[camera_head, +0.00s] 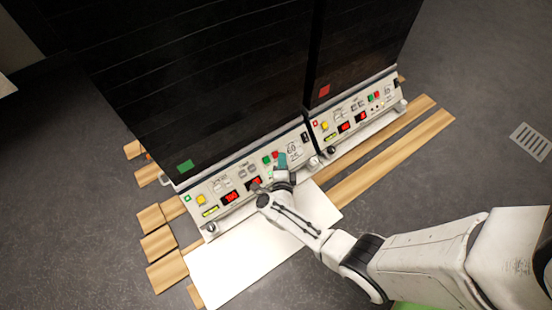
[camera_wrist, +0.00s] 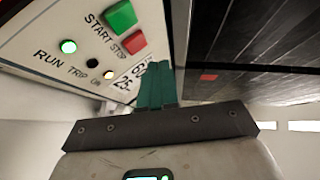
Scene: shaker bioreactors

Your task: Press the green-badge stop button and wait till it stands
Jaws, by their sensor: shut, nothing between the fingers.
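The green-badge shaker is the left dark cabinet in the head view, with a green badge (camera_head: 185,166) at its lower left and a pale control panel (camera_head: 212,187). Its red stop button (camera_head: 276,155) sits beside the green start button (camera_head: 267,160). In the wrist view, the red STOP button (camera_wrist: 134,43) is below the green START button (camera_wrist: 120,16), and the RUN lamp (camera_wrist: 68,46) glows green. My gripper (camera_head: 282,161) is at the panel's right part. Its teal fingers (camera_wrist: 155,84) are shut and empty, just beside the stop button; I see no contact.
The right shaker carries a red badge (camera_head: 324,90) and a similar panel with its own buttons. A white board (camera_head: 235,265) lies in front of the left shaker. Wooden planks (camera_head: 385,160) lie under and around both. Grey floor is open at the right, with a drain grate (camera_head: 530,141).

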